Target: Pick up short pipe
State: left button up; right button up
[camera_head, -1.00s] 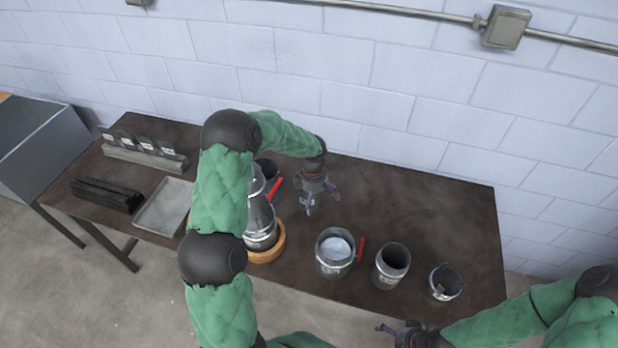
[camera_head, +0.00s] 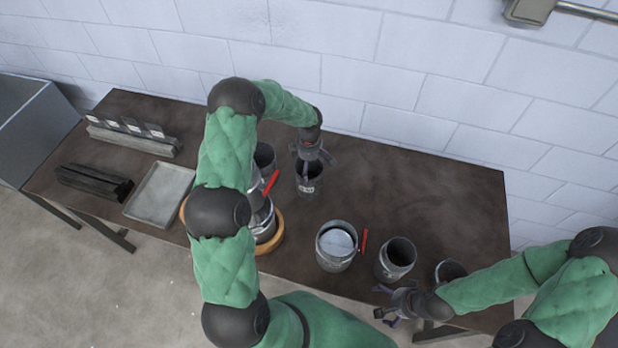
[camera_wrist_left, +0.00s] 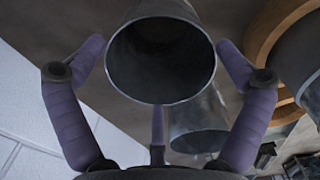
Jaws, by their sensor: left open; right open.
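My left gripper (camera_head: 314,157) is open at the pipe's top end. In the left wrist view the pipe's round open mouth (camera_wrist_left: 160,62) lies between the spread purple fingers of the gripper (camera_wrist_left: 162,60), with gaps at the sides. Another metal cylinder (camera_wrist_left: 198,122) shows behind it. My right gripper (camera_head: 385,303) is open and empty at the table's front edge, by other short pipes (camera_head: 396,260) (camera_head: 450,272).
A pot with pale contents (camera_head: 337,248) and a red-handled thing (camera_head: 364,242) stand mid-table. My left arm partly hides a metal assembly on a wooden ring (camera_head: 270,245) and another pipe (camera_head: 264,157). A tray (camera_head: 160,195) and dark bars (camera_head: 92,184) lie left. The back right is clear.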

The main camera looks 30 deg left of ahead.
pick_arm(q)
notch_tip(320, 180, down, 5)
jog(key=shift+r, duration=0.15)
jog(key=c, duration=1.3)
